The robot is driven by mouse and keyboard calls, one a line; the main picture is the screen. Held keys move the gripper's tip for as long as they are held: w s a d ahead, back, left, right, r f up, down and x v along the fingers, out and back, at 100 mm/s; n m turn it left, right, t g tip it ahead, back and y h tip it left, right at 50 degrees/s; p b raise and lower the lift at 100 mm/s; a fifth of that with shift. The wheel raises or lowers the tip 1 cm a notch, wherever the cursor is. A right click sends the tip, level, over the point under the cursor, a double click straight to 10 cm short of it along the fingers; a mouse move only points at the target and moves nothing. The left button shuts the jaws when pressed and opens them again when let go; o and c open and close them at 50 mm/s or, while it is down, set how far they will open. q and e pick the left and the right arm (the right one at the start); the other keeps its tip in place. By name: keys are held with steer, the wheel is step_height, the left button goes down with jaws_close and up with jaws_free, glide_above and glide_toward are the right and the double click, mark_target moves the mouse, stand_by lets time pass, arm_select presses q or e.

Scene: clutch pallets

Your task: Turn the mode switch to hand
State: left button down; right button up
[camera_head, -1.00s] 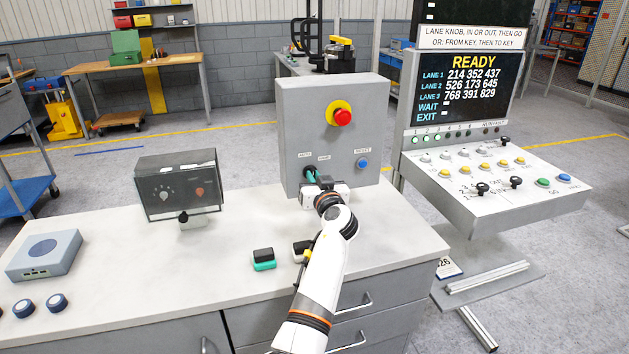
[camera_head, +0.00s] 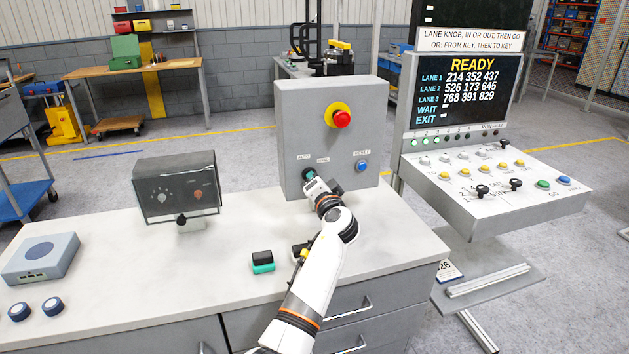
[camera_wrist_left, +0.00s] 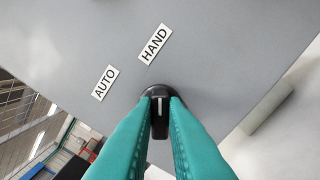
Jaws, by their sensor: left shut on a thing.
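The mode switch is a black knob (camera_wrist_left: 160,118) with a white pointer line, on the front of a grey control box (camera_head: 300,115). The AUTO label (camera_wrist_left: 104,82) and HAND label (camera_wrist_left: 155,43) are above it in the wrist view. The pointer line runs up the wrist picture, roughly toward HAND. My left gripper (camera_head: 309,176) is at the lower left of the box front. Its teal fingers (camera_wrist_left: 160,103) are shut on the knob, one on each side. In the head view the gripper hides the knob. My right gripper is not in view.
A red mushroom button (camera_head: 342,118) on a yellow ring and a blue RESET button (camera_head: 362,166) are on the same box. A dark box with knobs (camera_head: 178,185) stands left on the worktop (camera_head: 120,265). A sloped console (camera_head: 520,205) stands to the right.

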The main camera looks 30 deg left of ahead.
arm_select(q)
steer(key=shift+r+m, duration=0.1)
steer(key=shift+m, duration=0.5)
steer(key=c, duration=1.6)
jaws_free()
steer(key=shift+o, duration=0.7)
steer(key=shift+w, duration=0.1)
steer(key=b+v, duration=0.2)
steer(key=v, duration=1)
